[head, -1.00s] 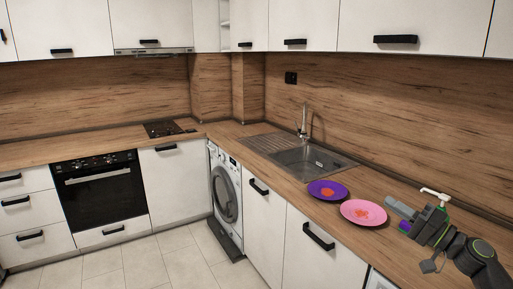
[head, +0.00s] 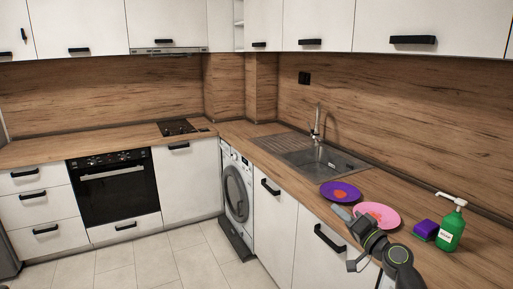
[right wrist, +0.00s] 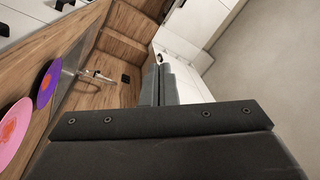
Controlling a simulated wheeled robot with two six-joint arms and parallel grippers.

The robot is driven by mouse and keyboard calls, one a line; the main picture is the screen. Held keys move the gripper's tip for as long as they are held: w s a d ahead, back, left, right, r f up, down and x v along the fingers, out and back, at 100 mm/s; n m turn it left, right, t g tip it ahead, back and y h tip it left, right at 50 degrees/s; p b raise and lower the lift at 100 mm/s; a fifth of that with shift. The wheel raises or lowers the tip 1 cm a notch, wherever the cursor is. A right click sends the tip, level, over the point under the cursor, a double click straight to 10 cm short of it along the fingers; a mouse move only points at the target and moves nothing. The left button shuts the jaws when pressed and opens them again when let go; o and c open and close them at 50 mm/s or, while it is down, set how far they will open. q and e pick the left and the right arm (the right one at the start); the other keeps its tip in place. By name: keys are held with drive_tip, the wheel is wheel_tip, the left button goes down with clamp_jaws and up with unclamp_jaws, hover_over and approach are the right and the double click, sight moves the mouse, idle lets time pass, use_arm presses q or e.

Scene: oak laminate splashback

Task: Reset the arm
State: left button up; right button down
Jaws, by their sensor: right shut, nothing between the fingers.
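My right gripper (head: 343,213) shows in the head view at the counter's front edge, with its arm coming in from the lower right. It is shut and empty, and it covers part of the pink plate (head: 388,214). Its fingers also show close together in the right wrist view (right wrist: 166,84), with nothing between them. My left gripper is in neither view.
A purple plate (head: 341,191) lies beyond the pink one, near the sink (head: 318,162). A green soap bottle (head: 451,232) and a purple and green sponge (head: 425,230) stand at the counter's right. The floor (head: 190,262) is clear.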

drive_tip(key=w+d+n+t+h, duration=0.2)
drive_tip(key=w+d+n+h, duration=0.1)
drive_tip(key=d+n+h, duration=0.6)
drive_tip(key=s+d+f+m+g+h, duration=0.1)
drive_tip(key=s+d+f+g, duration=0.15)
drive_tip(key=f, duration=0.85)
drive_tip(key=s+d+f+m+g+h, duration=0.1)
drive_tip(key=s+f, duration=0.3)
drive_tip(key=f, duration=0.6)
drive_tip(key=s+f+m+g, duration=0.1)
drive_tip(key=s+f+g, duration=0.2)
drive_tip(key=s+f, duration=0.6)
drive_tip(key=s+f+g, duration=0.2)
drive_tip(key=s+f, duration=0.4)
drive_tip(key=f, duration=0.7)
drive_tip(key=s+a+f+g, duration=0.1)
drive_tip(key=s+f+g, duration=0.1)
drive_tip(key=s+f, duration=0.65)
drive_tip(key=s+f+g, duration=0.3)
drive_tip(key=s+f, duration=0.3)
drive_tip(key=s, duration=0.6)
drive_tip(key=s+a+f+m+g, duration=0.1)
drive_tip(key=s+a+f+g, duration=0.1)
drive_tip(key=s, duration=1.1)
drive_tip(key=s+a+f+g, duration=0.2)
drive_tip(key=s+f, duration=0.2)
drive_tip(key=s, duration=0.9)
drive_tip(key=shift+a+f+m, duration=0.2)
drive_tip(key=shift+f+m, duration=0.1)
drive_tip(key=shift+m, duration=0.1)
